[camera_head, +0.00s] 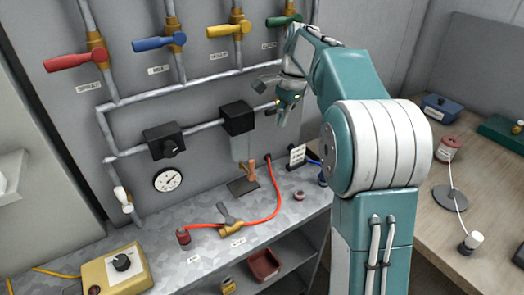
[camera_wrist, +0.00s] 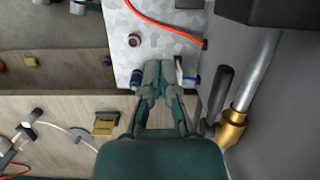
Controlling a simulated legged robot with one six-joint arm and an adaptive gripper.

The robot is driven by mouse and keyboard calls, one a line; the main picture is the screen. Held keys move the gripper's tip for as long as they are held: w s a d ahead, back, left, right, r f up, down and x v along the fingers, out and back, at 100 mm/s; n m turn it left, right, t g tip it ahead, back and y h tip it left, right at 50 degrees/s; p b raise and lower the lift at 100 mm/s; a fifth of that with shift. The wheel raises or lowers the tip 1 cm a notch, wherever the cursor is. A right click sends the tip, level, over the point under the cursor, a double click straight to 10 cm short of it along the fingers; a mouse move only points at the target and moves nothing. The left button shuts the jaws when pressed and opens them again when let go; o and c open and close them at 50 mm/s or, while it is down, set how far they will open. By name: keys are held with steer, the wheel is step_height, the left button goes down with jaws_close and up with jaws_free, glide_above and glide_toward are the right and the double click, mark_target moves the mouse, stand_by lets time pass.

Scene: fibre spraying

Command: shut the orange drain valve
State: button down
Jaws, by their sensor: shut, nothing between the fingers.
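No handle looks clearly orange. A brass valve with a grey lever (camera_head: 232,228) lies on the bench, joined to an orange-red hose (camera_head: 273,196); its label is too small to read. A second brass fitting (camera_head: 277,104) ends the pipe right of the upper black box; in the wrist view this brass fitting (camera_wrist: 232,126) has a dark lever beside it. My gripper (camera_head: 285,105) is shut and empty, pointing down close to that fitting. In the wrist view its fingertips (camera_wrist: 158,75) are left of the dark lever, apart from it, above the bench edge.
Red, blue, yellow and green handles (camera_head: 75,61) line the upper pipes. A black box (camera_head: 237,118) juts from the wall. A clear part and copper-coloured piece (camera_head: 250,172) stand below. A yellow control box (camera_head: 115,270) sits front left; a wooden table (camera_head: 450,170) is right.

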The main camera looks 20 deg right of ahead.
mark_target(252, 170)
steer(key=shift+w+d+f+m, duration=0.2)
steer(key=shift+w+f, duration=0.05)
steer(key=shift+w, duration=0.2)
steer(key=shift+w+d+f+m, duration=0.2)
steer(key=shift+w, duration=0.25)
steer(key=s+a+f, duration=0.2)
steer(key=a+f, duration=0.4)
steer(key=f, duration=0.3)
steer(key=shift+f, duration=0.35)
